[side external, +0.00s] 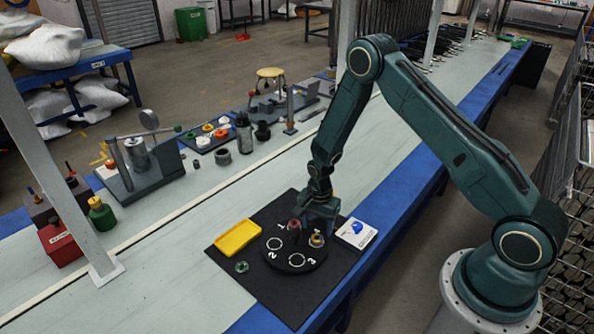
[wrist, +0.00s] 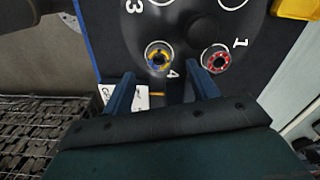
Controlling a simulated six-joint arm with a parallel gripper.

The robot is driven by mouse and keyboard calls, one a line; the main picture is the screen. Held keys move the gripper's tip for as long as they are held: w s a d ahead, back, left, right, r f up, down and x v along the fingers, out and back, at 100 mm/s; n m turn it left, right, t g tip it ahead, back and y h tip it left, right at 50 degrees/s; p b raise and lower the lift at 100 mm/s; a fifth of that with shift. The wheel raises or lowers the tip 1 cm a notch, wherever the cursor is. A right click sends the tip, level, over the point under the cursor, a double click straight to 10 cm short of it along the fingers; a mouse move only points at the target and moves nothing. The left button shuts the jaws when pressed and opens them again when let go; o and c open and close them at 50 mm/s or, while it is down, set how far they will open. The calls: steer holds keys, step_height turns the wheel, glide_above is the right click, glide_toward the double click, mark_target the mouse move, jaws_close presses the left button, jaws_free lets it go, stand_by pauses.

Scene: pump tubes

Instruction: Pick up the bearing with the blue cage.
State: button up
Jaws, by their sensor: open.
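A round black plate (side external: 296,262) with numbered circles sits on a black mat. At spot 4 a small bearing with yellow and blue parts (wrist: 158,55) rests on the plate; it also shows in the side view (side external: 316,240). A bearing with red and white parts (wrist: 216,59) rests at spot 1. I cannot tell for certain which coloured part is a cage. My gripper (wrist: 163,83) is open, its two fingers apart with nothing between them. In the side view my gripper (side external: 318,212) hangs over the plate's back edge and hides part of it.
A yellow tray (side external: 237,238) and a small green ring (side external: 242,267) are left of the plate. A white card or box with a blue mark (side external: 357,232) is on the right. Spots 2 and 3 are empty. Fixtures stand farther back; the front mat is clear.

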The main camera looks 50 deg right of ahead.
mark_target(317, 238)
steer(key=shift+f, duration=2.2)
steer(key=c, duration=1.1)
steer(key=shift+r, duration=0.15)
step_height(317, 238, up, 20)
